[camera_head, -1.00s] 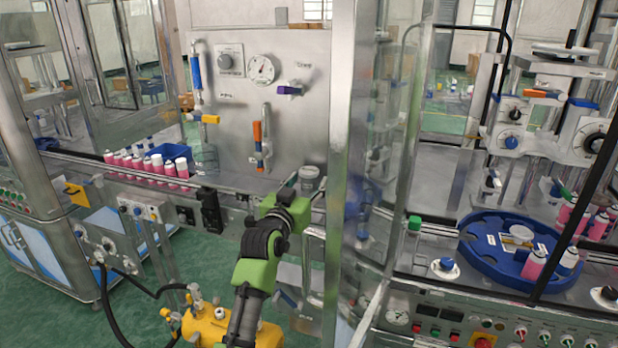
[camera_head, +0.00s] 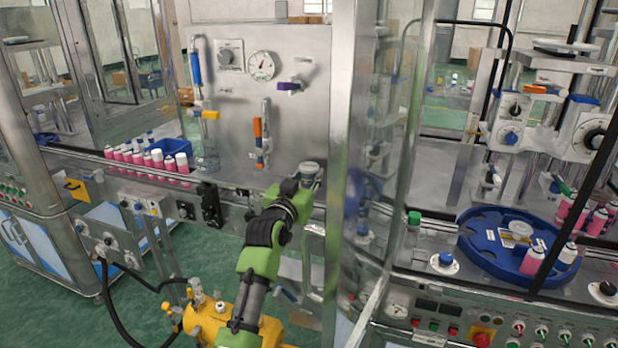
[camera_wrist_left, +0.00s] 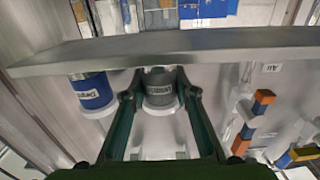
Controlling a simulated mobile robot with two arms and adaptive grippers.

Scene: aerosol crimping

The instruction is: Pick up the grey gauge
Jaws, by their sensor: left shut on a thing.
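The grey gauge (camera_head: 309,168) is a short grey cylinder with a pale rim, on the metal ledge beside the upright post in the head view. In the left wrist view the grey gauge (camera_wrist_left: 160,86) sits between the two dark green fingers, its label partly covered. My left gripper (camera_head: 308,183) is shut on it; the fingertips also show at its sides in the wrist view (camera_wrist_left: 160,80). I cannot tell whether the gauge is clear of the ledge. My right gripper is not in view.
A blue labelled gauge (camera_wrist_left: 92,92) stands close beside the grey one in the wrist view. The metal post (camera_head: 342,130) is just right of my gripper. Pink cans (camera_head: 155,160) line the ledge to the left. A blue round tray (camera_head: 485,250) is at the right.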

